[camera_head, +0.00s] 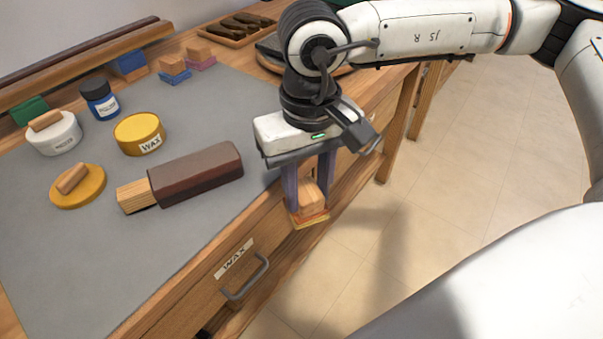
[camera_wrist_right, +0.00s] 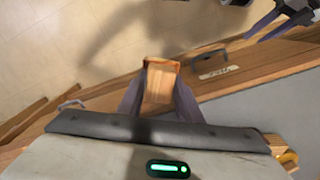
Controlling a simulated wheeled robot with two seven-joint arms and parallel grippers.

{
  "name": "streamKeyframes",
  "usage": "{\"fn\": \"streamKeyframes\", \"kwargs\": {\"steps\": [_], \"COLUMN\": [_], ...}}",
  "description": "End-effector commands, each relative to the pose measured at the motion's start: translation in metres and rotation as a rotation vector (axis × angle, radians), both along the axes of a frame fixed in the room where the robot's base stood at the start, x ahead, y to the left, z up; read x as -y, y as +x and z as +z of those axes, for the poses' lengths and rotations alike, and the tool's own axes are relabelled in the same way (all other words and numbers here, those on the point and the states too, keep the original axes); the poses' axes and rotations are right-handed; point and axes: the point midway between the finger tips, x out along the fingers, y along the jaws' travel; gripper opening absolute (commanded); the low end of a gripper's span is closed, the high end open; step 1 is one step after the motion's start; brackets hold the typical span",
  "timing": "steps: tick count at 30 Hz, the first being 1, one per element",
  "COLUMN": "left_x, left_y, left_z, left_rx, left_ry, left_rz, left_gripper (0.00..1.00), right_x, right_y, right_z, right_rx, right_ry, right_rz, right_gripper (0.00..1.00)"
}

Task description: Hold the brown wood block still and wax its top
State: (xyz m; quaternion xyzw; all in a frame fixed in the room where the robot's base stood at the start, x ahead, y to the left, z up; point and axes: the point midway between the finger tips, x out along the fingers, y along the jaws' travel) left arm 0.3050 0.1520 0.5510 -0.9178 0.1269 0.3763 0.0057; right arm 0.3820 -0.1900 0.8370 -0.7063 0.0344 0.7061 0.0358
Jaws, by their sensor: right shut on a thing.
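The dark brown wood block (camera_head: 200,174), with a pale bare end, lies on the grey mat near the bench's front edge. The yellow wax tin (camera_head: 140,133) stands behind it. My right gripper (camera_head: 310,196) is shut on a small wooden applicator (camera_head: 311,197) with an orange-yellow underside, right of the block and apart from it, hanging past the bench's front edge. The applicator also shows between the fingers in the right wrist view (camera_wrist_right: 160,84). My left gripper (camera_wrist_right: 262,36) shows partly at the upper right there; its opening is unclear. It is outside the head view.
A yellow round disc with a wooden grip (camera_head: 77,186) lies left of the block. A white pot (camera_head: 53,134), a blue jar (camera_head: 99,98) and small coloured blocks (camera_head: 174,68) stand farther back. The WAX drawer (camera_head: 234,259) is below the bench edge. The mat's front left is clear.

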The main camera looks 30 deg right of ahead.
Motion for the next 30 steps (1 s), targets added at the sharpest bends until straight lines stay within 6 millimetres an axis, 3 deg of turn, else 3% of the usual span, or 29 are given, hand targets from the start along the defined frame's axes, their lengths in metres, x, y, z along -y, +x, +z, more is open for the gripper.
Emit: {"fn": "streamKeyframes", "kwargs": {"steps": [5, 11, 15, 21, 25, 30], "left_x": [0.000, 0.000, 0.000, 0.000, 0.000, 0.000], "left_y": [0.000, 0.001, 0.001, 0.001, 0.001, 0.001], "left_z": [0.000, 0.000, 0.000, 0.000, 0.000, 0.000], "left_rx": [0.001, 0.001, 0.001, 0.001, 0.001, 0.001], "left_ry": [-0.001, 0.000, 0.000, 0.000, 0.000, 0.000], "left_rz": [0.001, 0.001, 0.001, 0.001, 0.001, 0.001], "left_gripper": [0.43, 0.43, 0.43, 0.43, 0.43, 0.43], "right_x": [-0.024, -0.043, -0.061, -0.087, -0.099, -0.106], "right_y": [0.008, 0.053, 0.085, 0.115, 0.123, 0.128], "right_z": [0.046, 0.086, 0.122, 0.174, 0.198, 0.212], "right_rx": [0.008, 0.001, 0.002, 0.001, 0.000, -0.001], "right_ry": [0.000, 0.002, 0.002, 0.001, -0.001, -0.003], "right_rz": [-0.209, -0.529, -0.794, -1.164, -1.336, -1.454], "right_gripper": [0.04, 0.04, 0.04, 0.04, 0.04, 0.04]}}
